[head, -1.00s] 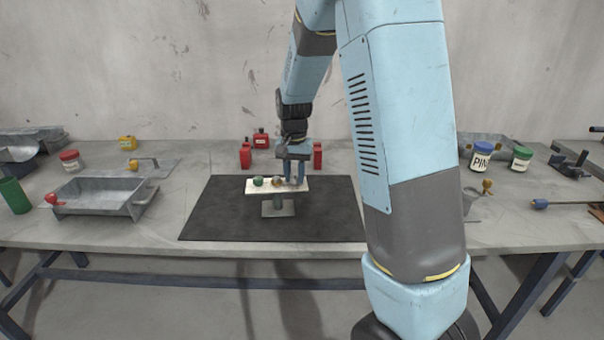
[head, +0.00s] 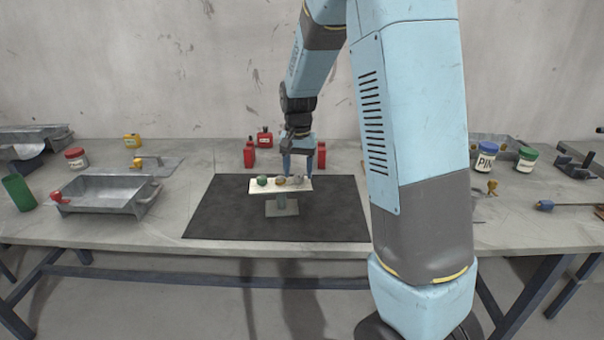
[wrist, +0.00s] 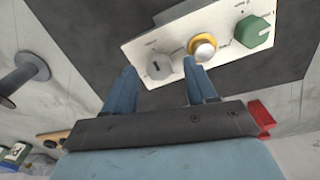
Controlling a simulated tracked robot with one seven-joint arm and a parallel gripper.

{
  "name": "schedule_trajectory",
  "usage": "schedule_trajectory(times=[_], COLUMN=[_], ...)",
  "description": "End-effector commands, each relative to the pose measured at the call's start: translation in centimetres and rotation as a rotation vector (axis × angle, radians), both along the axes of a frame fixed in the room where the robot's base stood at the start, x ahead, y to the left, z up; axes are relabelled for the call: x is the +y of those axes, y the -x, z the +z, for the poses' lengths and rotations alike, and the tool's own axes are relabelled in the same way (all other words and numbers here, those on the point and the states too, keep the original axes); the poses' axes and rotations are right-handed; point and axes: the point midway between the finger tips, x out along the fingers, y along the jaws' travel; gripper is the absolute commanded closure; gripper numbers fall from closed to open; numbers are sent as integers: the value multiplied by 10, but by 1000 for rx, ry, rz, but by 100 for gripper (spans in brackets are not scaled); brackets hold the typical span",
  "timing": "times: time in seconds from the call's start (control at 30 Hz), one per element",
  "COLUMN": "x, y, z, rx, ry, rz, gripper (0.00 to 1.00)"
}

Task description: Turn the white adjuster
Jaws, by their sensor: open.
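A pale panel (head: 256,187) on a short stand carries three knobs in a row. The white adjuster (wrist: 156,67) is a light grey-white knob with a dark slot mark; in the head view it (head: 296,181) is at the panel's right end. A yellow-ringed knob with a pale cap (wrist: 203,48) is in the middle, and a green knob (wrist: 253,31) is at the other end. My gripper (wrist: 160,68) is open and empty. Its two blue fingertips lie to either side of the white adjuster in the wrist view; I cannot tell the depth or any contact.
The stand is on a black mat (head: 220,215) on a grey bench. A metal tray (head: 100,205) is at left, and jars (head: 486,158) are at right. The mat around the stand is clear.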

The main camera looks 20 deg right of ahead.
Motion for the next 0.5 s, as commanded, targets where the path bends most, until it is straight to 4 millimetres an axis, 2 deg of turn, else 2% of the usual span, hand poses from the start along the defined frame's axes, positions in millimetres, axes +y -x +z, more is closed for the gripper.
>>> schedule_trajectory(times=[0.5], x=[0], y=[2], z=[97], rx=[-2], ry=[0], rz=[-1], gripper=[44])
